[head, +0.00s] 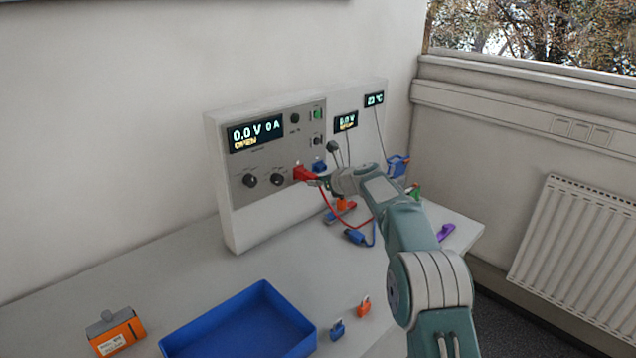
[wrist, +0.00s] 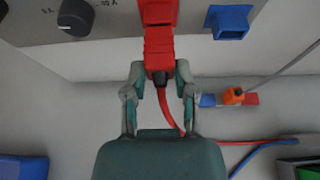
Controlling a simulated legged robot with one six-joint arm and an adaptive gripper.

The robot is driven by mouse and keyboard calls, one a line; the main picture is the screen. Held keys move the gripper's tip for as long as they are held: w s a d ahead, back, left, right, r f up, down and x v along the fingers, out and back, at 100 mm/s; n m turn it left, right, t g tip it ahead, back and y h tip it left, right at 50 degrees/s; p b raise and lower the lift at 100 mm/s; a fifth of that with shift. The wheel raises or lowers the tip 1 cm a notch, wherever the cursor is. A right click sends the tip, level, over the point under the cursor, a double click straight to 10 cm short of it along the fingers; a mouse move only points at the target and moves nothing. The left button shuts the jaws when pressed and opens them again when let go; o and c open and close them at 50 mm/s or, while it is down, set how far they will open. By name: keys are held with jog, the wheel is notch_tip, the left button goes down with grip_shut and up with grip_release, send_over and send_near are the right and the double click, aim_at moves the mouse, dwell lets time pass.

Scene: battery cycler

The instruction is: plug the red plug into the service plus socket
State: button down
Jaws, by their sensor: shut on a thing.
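The red plug (wrist: 158,50) is between the fingertips of my gripper (wrist: 160,75), which is shut on its rear end. The plug's front meets a red socket (wrist: 157,12) on the cycler's front panel; how deep it sits cannot be told. In the head view the red plug (head: 305,174) shows at the panel's lower right, with my gripper (head: 322,182) just right of it. A red lead (wrist: 170,112) hangs from the plug. A blue socket (wrist: 230,22) is right of the red one, also in the head view (head: 319,166). No socket label is legible.
The cycler (head: 225,200) stands on the table, its display reading 0.0 V, 0 A and OPEN. A blue plug (head: 355,237) lies below on a lead. A blue tray (head: 303,345), an orange box (head: 117,331) and two padlocks (head: 337,330) are in front. Knobs (wrist: 75,18) are left of the socket.

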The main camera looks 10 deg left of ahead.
jog(key=shift+c, duration=1.7)
grip_release()
jog(key=s+d+r+n+g+h, duration=0.1)
jog(key=s+d+r+n, duration=0.4)
jog(key=s, duration=0.5)
jog(key=s+d+r+n+h, duration=0.2)
jog(key=s+d+n, duration=0.3)
jog(key=s, duration=0.4)
jog(key=s+d+r+n+g+h, duration=0.1)
jog(key=s+d+r+n, duration=0.25)
jog(key=s+d, duration=0.5)
jog(key=s+d+f+n+h, duration=0.2)
jog(key=s+d+n, duration=0.1)
jog(key=s, duration=0.5)
jog(key=s+d+f+n+h, duration=0.2)
jog(key=s+d+f+n, duration=0.1)
jog(key=s, duration=0.6)
jog(key=s+d+f+n+h, duration=0.2)
jog(key=s+d+n, duration=0.2)
jog(key=s, duration=0.5)
jog(key=shift+s+d+f+n+g+h, duration=0.2)
jog(key=shift+d+f+n+g+h, duration=0.15)
jog(key=shift+n, duration=0.7)
